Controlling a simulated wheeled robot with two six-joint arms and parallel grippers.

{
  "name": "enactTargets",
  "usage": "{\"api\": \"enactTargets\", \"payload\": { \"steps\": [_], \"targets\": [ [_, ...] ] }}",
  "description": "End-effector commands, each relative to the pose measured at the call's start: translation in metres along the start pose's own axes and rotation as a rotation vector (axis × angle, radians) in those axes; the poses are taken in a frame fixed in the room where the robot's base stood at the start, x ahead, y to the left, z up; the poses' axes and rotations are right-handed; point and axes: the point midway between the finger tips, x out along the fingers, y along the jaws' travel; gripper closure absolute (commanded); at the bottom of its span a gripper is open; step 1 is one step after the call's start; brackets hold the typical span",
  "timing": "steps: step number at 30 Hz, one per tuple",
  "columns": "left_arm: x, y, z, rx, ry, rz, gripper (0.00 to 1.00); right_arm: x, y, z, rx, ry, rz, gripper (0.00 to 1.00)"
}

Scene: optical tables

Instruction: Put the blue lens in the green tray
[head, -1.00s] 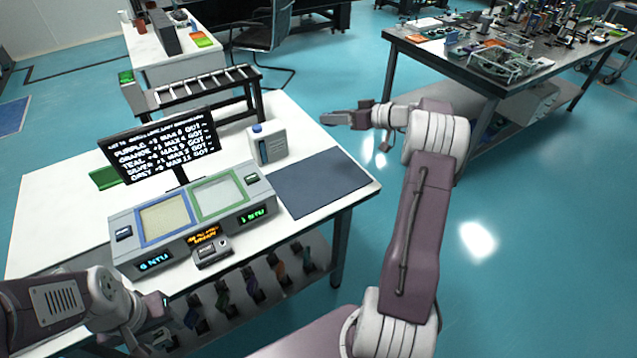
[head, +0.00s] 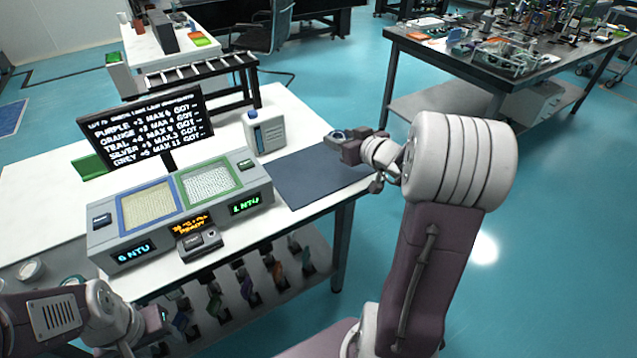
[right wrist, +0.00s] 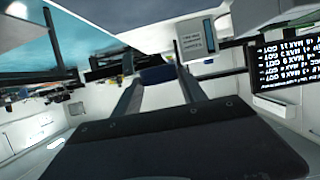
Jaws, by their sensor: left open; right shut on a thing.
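My right gripper (head: 342,138) is above the far right edge of the white table, near the dark mat. It is shut on a small bluish round thing (head: 337,134), which may be the blue lens. In the right wrist view a dark blue thing (right wrist: 158,74) sits between the fingertips; its details are blurred. A green-framed tray (head: 213,197) with a pale textured inside is on the grey console, left of my right gripper and apart from it. My left gripper (head: 150,338) is open at the bottom left, beside the table's near edge and partly cut off.
A blue-framed tray (head: 152,223) adjoins the green one. A monitor (head: 148,130) stands behind the console. A white bottle (head: 264,134) stands behind the dark mat (head: 310,178), which is bare. A green object (head: 88,167) lies left of the monitor.

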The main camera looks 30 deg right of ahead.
Motion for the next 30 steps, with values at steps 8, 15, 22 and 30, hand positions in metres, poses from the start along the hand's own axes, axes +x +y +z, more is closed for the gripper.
{"api": "enactTargets", "payload": {
  "steps": [8, 15, 22, 30],
  "targets": [
    [0.097, -0.002, 0.01, 0.0, 0.0, 0.0, 0.52, -0.041, -0.079, 0.048, -0.015, 0.01, -0.015, 0.99],
    [0.111, -0.002, 0.011, 0.0, 0.001, 0.0, 0.52, -0.049, -0.095, 0.036, -0.016, 0.001, -0.047, 0.99],
    [0.136, -0.003, 0.014, 0.0, 0.001, 0.0, 0.52, -0.03, -0.086, 0.05, -0.015, 0.0, -0.049, 0.99],
    [0.142, -0.003, 0.014, 0.0, 0.001, 0.0, 0.52, 0.035, -0.039, 0.064, -0.011, -0.004, -0.051, 0.99]
  ]
}}
